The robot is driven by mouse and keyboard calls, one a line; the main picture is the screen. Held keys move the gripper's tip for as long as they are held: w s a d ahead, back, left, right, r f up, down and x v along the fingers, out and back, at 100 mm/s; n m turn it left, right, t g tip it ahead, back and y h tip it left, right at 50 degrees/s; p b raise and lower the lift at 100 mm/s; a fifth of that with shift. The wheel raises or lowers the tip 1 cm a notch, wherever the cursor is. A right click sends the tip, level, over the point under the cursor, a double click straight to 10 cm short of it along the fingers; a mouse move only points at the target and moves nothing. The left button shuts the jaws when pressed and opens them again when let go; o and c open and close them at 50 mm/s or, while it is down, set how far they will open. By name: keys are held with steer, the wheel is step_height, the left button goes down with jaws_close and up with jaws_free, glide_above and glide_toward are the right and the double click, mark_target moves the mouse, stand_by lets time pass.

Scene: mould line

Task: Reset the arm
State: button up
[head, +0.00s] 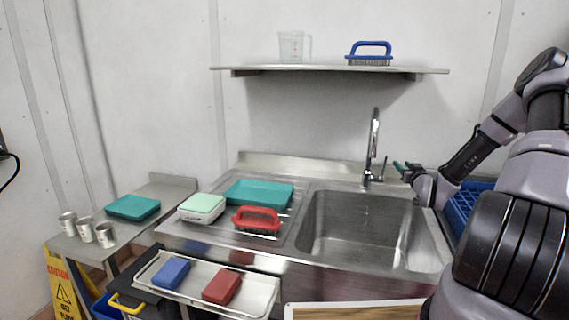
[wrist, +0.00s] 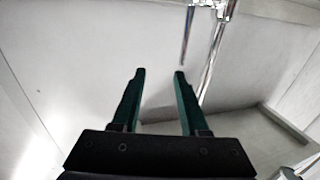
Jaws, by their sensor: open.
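My gripper (head: 401,167) is at the right end of the sink, a little right of the tap, above the sink's rim. In the wrist view its two green fingers (wrist: 160,72) stand apart with nothing between them. The gripper is open and empty. My arm reaches in from the right side of the head view, bent at the elbow. The tap (head: 374,150) stands upright behind the sink basin (head: 352,230); part of it also shows at the top of the wrist view (wrist: 222,10).
A blue crate (head: 460,208) stands right of the sink, partly behind my arm. A red brush (head: 256,219), teal tray (head: 258,194) and pale green-lidded box (head: 202,207) sit on the drainboard. A shelf (head: 330,69) holds a jug and blue brush. A white tray (head: 258,297) holds two blocks.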

steer(key=s+a+r+n+g, duration=0.1)
steer(key=a+r+n+g, duration=0.1)
steer(key=a+r+g, duration=0.45)
steer(key=s+a+r+m+g, duration=0.1)
steer(key=s+a+r, duration=0.3)
steer(key=s+r, duration=0.5)
steer(key=s+a+r+m+g, duration=0.2)
steer(key=s+r, duration=0.8)
steer(key=s, duration=0.6)
steer(key=shift+a+r+m, duration=0.25)
steer(key=shift+a+m, duration=0.35)
steer(key=shift+a, duration=0.4)
steer(key=shift+o, duration=0.4)
steer(key=s+a+r+y, duration=0.1)
steer(key=s+a, duration=0.1)
steer(key=s, duration=0.5)
steer(key=s+a+r+m+g+y, duration=0.1)
steer(key=s+a, duration=0.1)
steer(key=s, duration=0.5)
steer(key=shift+a, duration=0.25)
steer(key=shift+s+a+f+m+g+y, duration=0.1)
steer(key=shift+s+a+m+g+y, duration=0.05)
steer(key=shift+s+m+g+y, duration=0.2)
